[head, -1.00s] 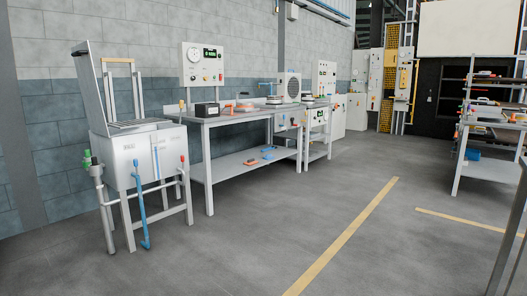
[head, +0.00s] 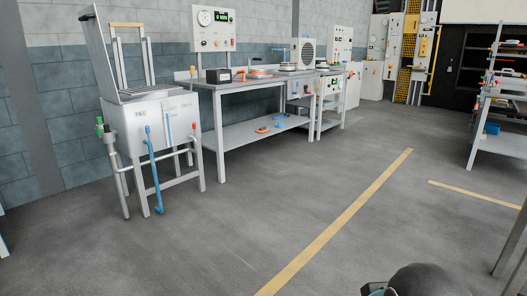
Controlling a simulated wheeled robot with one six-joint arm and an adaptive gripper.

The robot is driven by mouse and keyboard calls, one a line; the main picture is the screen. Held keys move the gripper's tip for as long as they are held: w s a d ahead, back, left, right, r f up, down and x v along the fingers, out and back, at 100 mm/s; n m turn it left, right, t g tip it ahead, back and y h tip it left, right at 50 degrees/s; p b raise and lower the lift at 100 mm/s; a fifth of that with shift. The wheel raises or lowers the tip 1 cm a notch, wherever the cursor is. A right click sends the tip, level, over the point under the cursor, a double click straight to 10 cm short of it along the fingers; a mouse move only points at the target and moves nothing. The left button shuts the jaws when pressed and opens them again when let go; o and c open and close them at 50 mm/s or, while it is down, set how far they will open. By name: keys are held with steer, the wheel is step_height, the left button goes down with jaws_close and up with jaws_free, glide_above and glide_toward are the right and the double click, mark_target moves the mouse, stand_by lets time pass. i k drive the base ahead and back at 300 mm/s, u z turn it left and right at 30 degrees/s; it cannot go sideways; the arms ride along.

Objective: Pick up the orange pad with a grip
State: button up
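I cannot tell for sure which item is the orange pad. A flat, round orange item (head: 260,74) lies on top of the grey workbench (head: 222,84) against the wall. A smaller orange-red item (head: 263,130) lies on the bench's lower shelf, beside blue pieces (head: 281,122). All of these are small and far off across the floor. My gripper's fingers are not in view. A dark rounded part, likely of my own arm, shows at the bottom right edge, far from the bench.
A grey wash tank (head: 153,125) with blue and grey pipes stands left of the bench. A black box (head: 218,76) is on the bench top. Shelving (head: 484,139) with mixed items is at the right. The floor (head: 300,185) between is clear, with yellow lines (head: 345,216).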

mark_target(262, 130)
steer(key=i, duration=6)
steer(key=z, duration=0.15)
